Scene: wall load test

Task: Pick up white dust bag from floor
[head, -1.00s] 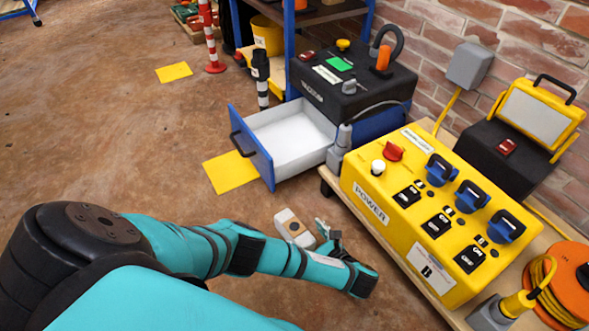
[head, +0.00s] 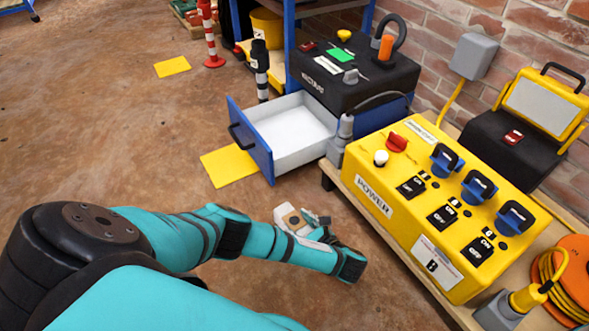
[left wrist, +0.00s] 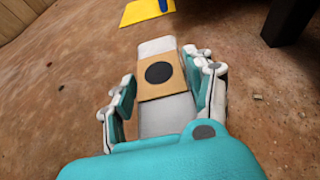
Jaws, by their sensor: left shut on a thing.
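The white dust bag (head: 289,216) has a tan cardboard collar with a dark round hole in its middle. It is at the floor beside the low bench, with my left gripper (head: 312,217) at it. In the left wrist view the bag (left wrist: 154,47) lies lengthwise between the two fingers of my left gripper (left wrist: 163,93), which are shut on its sides. Its near end is partly hidden by my wrist. I cannot tell whether the bag touches the floor. My right gripper is not in view.
The yellow power box (head: 443,215) stands on a wooden bench at the right. An open, empty blue and white drawer (head: 253,150) juts out from the black and blue machine (head: 352,72). Yellow floor patches (head: 229,166) lie behind. The floor at left is clear.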

